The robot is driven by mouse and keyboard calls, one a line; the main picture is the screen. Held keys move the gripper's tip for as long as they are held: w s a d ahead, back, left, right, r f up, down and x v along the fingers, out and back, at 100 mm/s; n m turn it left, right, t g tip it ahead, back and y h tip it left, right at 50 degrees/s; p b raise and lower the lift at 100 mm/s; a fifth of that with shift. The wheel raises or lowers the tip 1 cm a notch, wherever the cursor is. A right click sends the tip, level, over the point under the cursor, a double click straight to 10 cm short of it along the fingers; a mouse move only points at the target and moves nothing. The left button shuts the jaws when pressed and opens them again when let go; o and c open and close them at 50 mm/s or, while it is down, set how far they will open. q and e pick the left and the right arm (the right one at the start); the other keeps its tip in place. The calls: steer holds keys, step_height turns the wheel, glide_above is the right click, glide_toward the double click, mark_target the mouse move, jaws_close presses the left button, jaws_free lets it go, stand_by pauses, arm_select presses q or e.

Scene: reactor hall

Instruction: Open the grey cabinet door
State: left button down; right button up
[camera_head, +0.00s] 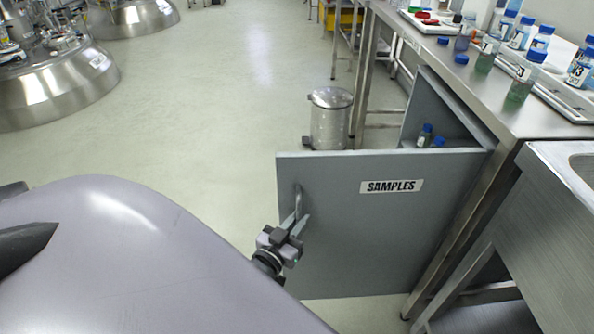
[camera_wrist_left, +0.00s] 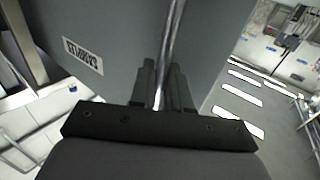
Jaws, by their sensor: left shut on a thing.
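The grey cabinet door (camera_head: 375,235), with a white "SAMPLES" label, stands swung wide open in the head view. Its inner space shows behind it, with small blue-capped bottles (camera_head: 425,135) on a shelf. My left gripper (camera_head: 290,232) is shut on the door's metal handle (camera_head: 298,200), near the door's free edge. In the left wrist view the two dark fingers (camera_wrist_left: 166,88) close around the handle bar (camera_wrist_left: 171,45), with the grey door (camera_wrist_left: 115,30) right behind. My right gripper is not in view.
A steel bench (camera_head: 470,90) with bottles and trays runs above the cabinet (camera_head: 440,100). A metal bin (camera_head: 330,118) stands on the floor behind the door. A steel sink table (camera_head: 560,220) is at the right. The floor to the left is open, with large steel vessels (camera_head: 55,90) beyond.

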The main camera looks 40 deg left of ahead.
arm_select(q)
steer(key=shift+d+r, duration=0.1)
steer(key=shift+d, duration=0.35)
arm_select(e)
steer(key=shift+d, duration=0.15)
arm_select(q)
steer(key=c, duration=1.3)
jaws_free()
steer(key=shift+w, duration=0.1)
steer(key=shift+a, duration=0.15)
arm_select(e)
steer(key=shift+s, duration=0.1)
arm_select(q)
steer(key=shift+s, duration=0.25)
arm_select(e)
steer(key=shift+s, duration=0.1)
